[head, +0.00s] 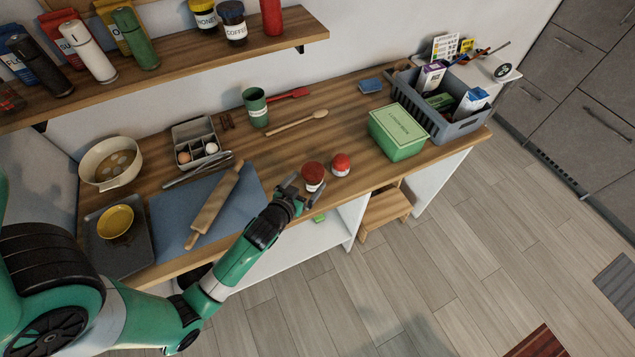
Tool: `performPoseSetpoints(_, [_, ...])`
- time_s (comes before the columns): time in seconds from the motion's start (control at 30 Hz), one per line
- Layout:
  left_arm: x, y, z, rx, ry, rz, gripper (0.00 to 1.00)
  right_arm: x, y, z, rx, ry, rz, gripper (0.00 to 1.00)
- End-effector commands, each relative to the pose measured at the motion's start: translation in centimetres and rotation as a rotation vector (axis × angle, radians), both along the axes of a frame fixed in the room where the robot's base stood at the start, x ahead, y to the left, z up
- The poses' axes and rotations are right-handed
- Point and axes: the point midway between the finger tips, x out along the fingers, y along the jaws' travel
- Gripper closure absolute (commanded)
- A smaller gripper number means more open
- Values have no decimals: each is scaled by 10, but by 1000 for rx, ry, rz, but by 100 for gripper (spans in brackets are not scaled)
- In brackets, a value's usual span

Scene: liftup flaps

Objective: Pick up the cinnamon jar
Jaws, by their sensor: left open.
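A small jar (313,172) with a dark brownish-red top and a pale label stands near the front edge of the counter. A second small jar (341,163), brighter red with some white, stands just to its right. The labels are too small to read, so I cannot tell for sure which is cinnamon. My left gripper (304,189) is open at the near side of the darker jar, with its fingers pointing toward it. I cannot tell whether the fingers touch it or reach around it. My right gripper is not in view.
A rolling pin (214,204) lies on a blue mat (168,213) left of my gripper. A green box (398,134) and a grey crate (452,130) stand to the right. A shelf (180,68) hangs above.

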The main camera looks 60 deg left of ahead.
Motion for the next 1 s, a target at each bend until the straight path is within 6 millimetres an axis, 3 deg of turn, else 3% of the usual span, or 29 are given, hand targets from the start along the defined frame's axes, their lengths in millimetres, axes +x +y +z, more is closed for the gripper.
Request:
performPoseSetpoints(0.1, [13, 10, -7, -1, -3, 0, 0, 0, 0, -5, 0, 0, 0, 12])
performPoseSetpoints(0.33, [20, 16, -10, 1, -2, 0, 0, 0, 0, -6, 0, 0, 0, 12])
performPoseSetpoints(0.6, [52, 42, -24, 1, -2, 0, 0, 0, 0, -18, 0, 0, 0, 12])
performPoseSetpoints(0.87, [55, 44, -25, 0, -1, -1, 0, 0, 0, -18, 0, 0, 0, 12])
performPoseSetpoints(1.0, [55, 44, -25, 0, -1, -1, 23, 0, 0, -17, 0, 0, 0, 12])
